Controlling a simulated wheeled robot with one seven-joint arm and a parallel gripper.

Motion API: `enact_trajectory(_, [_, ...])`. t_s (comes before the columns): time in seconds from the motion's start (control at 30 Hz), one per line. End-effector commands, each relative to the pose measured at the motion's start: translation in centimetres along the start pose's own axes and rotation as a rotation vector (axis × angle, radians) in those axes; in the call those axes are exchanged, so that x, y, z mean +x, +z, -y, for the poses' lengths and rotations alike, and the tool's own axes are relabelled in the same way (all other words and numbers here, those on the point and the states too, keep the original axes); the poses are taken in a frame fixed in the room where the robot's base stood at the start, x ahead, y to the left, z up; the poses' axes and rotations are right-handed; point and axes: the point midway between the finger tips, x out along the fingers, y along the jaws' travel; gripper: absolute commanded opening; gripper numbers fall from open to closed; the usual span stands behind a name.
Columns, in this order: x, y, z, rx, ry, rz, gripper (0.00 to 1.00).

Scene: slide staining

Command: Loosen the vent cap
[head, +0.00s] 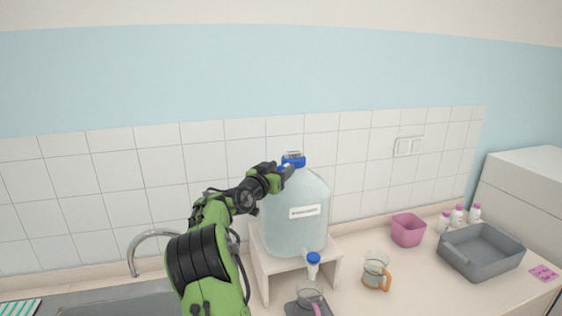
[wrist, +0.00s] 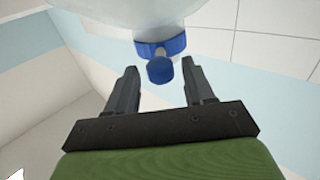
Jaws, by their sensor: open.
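A large clear carboy (head: 294,215) with a white label stands on a white stand (head: 337,268). Its blue top cap (head: 293,160) is at the neck, close to my gripper (head: 285,170). In the wrist view, the pale carboy body (wrist: 150,12) is at the top. Below it are a blue collar (wrist: 174,45) and a smaller round blue vent cap (wrist: 160,71). My gripper (wrist: 158,67) is open, with one finger on each side of the vent cap. Gaps show on both sides, and neither finger appears to touch it.
A blue-topped spigot (head: 313,260) is low on the carboy's front, above a glass vessel (head: 309,294). A glass mug (head: 376,270), pink tub (head: 408,230), small bottles (head: 458,216) and grey tray (head: 482,252) stand right. A sink with a faucet (head: 150,236) is left.

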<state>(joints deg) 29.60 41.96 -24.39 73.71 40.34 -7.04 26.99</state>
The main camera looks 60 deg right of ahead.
Motion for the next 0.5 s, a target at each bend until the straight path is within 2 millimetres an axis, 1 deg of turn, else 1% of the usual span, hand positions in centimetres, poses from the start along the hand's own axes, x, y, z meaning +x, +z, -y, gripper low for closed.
enact_trajectory(0.03, [0.65,-0.27,0.03,-0.001,0.0,0.001,0.53])
enact_trajectory(0.1, [1.17,-0.14,0.03,-0.001,-0.001,0.001,0.53])
enact_trajectory(0.37, [1.37,0.08,0.09,0.0,-0.002,0.001,0.53])
enact_trajectory(0.47, [1.36,0.09,0.08,0.0,-0.002,0.001,0.39])
enact_trajectory(0.5, [1.35,0.09,0.08,0.0,-0.002,0.001,0.33])
